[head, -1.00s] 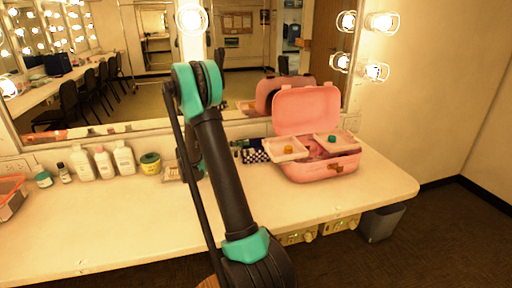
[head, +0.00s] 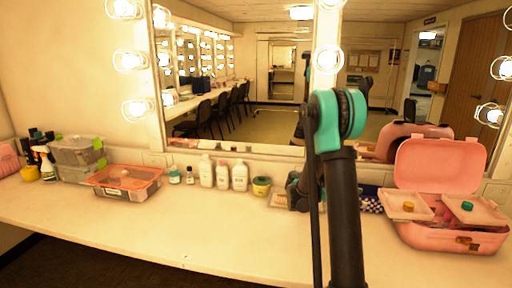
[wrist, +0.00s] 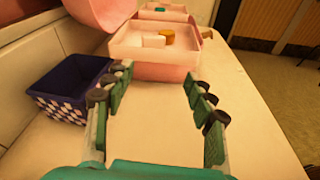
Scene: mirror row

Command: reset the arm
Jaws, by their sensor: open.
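My arm (head: 343,200) rises in front of the counter in the head view, with its teal joint at the top. My gripper (wrist: 157,95) shows in the wrist view with its two teal and black fingers spread apart and nothing between them. It is above the white counter, in front of the pink case. In the head view the gripper is mostly hidden behind the arm. The pink case (head: 450,238) stands open at the right, with its two trays spread out. An orange-yellow item and a teal item sit in the trays.
A dark blue box with a checked pattern (wrist: 72,90) stands left of my gripper. Along the mirror stand several bottles (head: 222,174), a yellow-green jar (head: 261,186), an orange-rimmed bin (head: 125,183) and stacked clear boxes (head: 78,160). The counter's front left (head: 150,230) is bare.

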